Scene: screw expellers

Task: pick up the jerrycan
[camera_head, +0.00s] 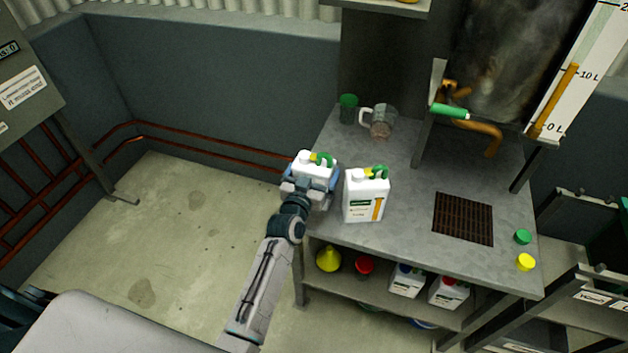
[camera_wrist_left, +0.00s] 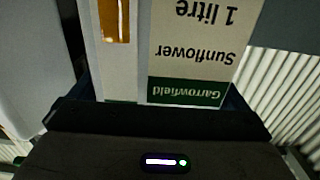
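A white jerrycan (camera_head: 315,166) with a green handle and a yellow part on top is at the worktop's left edge in the head view. My left gripper (camera_head: 311,187) has its fingers on its two sides and appears shut on it. In the left wrist view the jerrycan's label (camera_wrist_left: 190,50) fills the space between the fingers, its text upside down. Its base is hidden, so I cannot tell whether it touches the worktop. A second, similar jerrycan (camera_head: 366,196) stands upright just to the right. My right gripper is not in view.
The grey worktop (camera_head: 415,215) is clear between the second jerrycan and the grate (camera_head: 463,218). A glass jug (camera_head: 381,122) and a green cup (camera_head: 348,108) stand behind. Green (camera_head: 522,237) and yellow (camera_head: 525,262) caps lie at right. A lower shelf holds more jerrycans (camera_head: 407,281).

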